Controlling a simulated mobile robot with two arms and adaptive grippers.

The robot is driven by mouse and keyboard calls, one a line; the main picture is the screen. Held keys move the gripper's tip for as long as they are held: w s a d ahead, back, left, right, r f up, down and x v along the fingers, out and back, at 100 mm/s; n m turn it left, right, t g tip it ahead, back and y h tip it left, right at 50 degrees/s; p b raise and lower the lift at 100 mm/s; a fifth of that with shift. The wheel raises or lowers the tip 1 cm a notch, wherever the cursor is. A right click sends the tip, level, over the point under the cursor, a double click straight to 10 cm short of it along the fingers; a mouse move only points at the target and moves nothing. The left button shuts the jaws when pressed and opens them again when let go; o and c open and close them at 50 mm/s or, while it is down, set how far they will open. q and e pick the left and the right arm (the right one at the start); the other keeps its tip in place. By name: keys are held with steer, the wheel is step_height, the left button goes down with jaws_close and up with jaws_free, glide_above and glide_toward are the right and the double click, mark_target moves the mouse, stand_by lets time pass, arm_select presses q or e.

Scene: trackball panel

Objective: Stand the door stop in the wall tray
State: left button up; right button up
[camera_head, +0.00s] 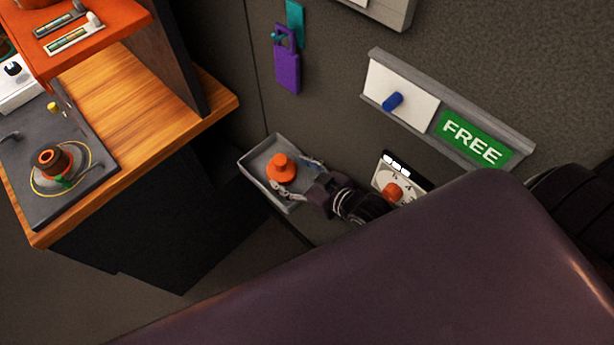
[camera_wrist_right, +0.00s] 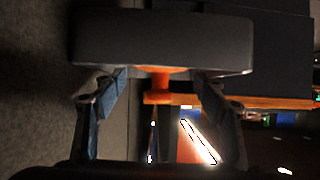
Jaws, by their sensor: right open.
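The orange door stop (camera_head: 281,168) is upright in the grey wall tray (camera_head: 257,182), with a wide round base and a narrower top. In the right wrist view the door stop (camera_wrist_right: 160,84) shows between my finger pads, in front of the dark tray (camera_wrist_right: 160,40). My right gripper (camera_head: 298,179) reaches over the tray's right side. Its fingers are apart on either side of the door stop, with visible gaps in the right wrist view (camera_wrist_right: 161,74). My left gripper is not in view.
A wooden desk (camera_head: 140,95) with a dark panel (camera_head: 95,150) stands left of the tray. A dial plate with an orange knob (camera_head: 393,191) is right of it.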

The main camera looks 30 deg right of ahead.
steer(key=v, duration=0.7)
steer(key=shift+s, duration=0.15)
stand_by(0.4)
steer(key=s+d+f+m+g+h, duration=0.2)
steer(key=s+g+h, duration=0.2)
steer(key=s+g, duration=0.7)
steer(key=s+f+t+b, duration=0.1)
steer(key=s+f, duration=0.1)
steer(key=f, duration=1.1)
steer(key=s+f+b, duration=0.1)
steer(key=s+f, duration=0.2)
steer(key=f, duration=1.1)
steer(key=s+d+f+g, duration=0.1)
steer(key=s+d+f, duration=0.2)
steer(key=s+f, duration=1.3)
steer(key=shift+s, duration=0.3)
